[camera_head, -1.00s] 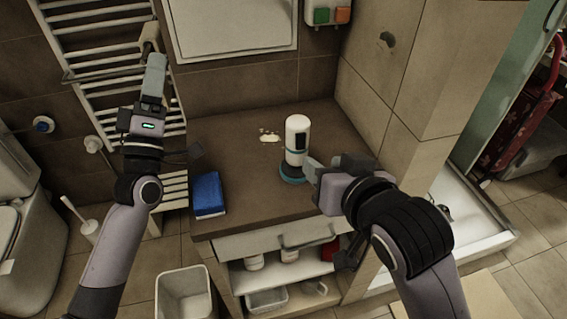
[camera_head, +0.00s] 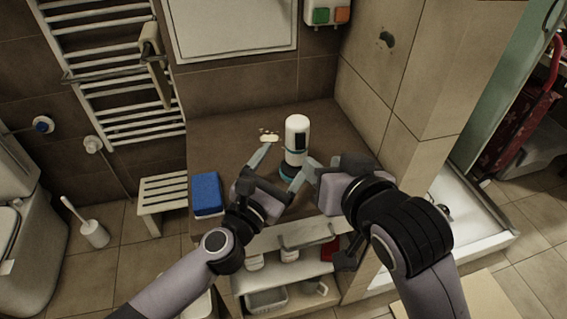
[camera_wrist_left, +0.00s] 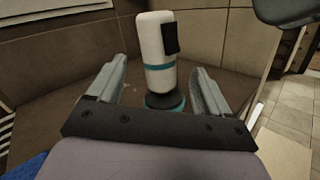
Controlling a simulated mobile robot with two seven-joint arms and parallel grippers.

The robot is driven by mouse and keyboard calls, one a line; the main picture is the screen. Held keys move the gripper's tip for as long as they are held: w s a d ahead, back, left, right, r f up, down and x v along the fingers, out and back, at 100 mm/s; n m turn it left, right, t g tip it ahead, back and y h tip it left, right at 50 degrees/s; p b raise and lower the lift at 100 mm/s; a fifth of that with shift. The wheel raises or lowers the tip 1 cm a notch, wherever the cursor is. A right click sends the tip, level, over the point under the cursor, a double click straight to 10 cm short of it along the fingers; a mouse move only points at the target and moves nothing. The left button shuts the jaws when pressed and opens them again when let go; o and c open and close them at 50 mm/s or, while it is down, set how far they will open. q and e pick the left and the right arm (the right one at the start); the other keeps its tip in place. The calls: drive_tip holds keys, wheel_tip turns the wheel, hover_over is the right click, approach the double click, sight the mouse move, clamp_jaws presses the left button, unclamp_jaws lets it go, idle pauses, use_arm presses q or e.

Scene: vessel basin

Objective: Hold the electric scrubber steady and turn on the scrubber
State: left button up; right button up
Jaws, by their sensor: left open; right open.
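The electric scrubber (camera_head: 296,140) stands upright on the brown countertop. It has a white body, a dark panel on its side and a teal ring near its base. It also shows in the left wrist view (camera_wrist_left: 157,50), between and beyond the fingers. My left gripper (camera_head: 278,168) is open in front of the scrubber, with its fingers pointing at it, one to each side; in the left wrist view the fingers (camera_wrist_left: 157,92) look apart from the body. My right gripper (camera_head: 312,172) is close to the scrubber's right side; its fingertips partly overlap my left finger, and contact cannot be told.
A blue sponge-like block (camera_head: 207,193) lies at the counter's left edge. Tiled walls close the back and right sides. The shelf (camera_head: 300,264) below holds bottles and a tray. The counter's back left is clear.

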sight(300, 143)
use_arm(q)
drive_tip(key=n, duration=0.1)
drive_tip(key=w+n, duration=0.1)
drive_tip(key=f+n+g, duration=0.1)
drive_tip(key=shift+w+d+f+y, duration=0.1)
drive_tip(key=shift+w+d+y, duration=0.15)
drive_tip(key=shift+y, duration=0.05)
drive_tip(key=shift+x, duration=3.5)
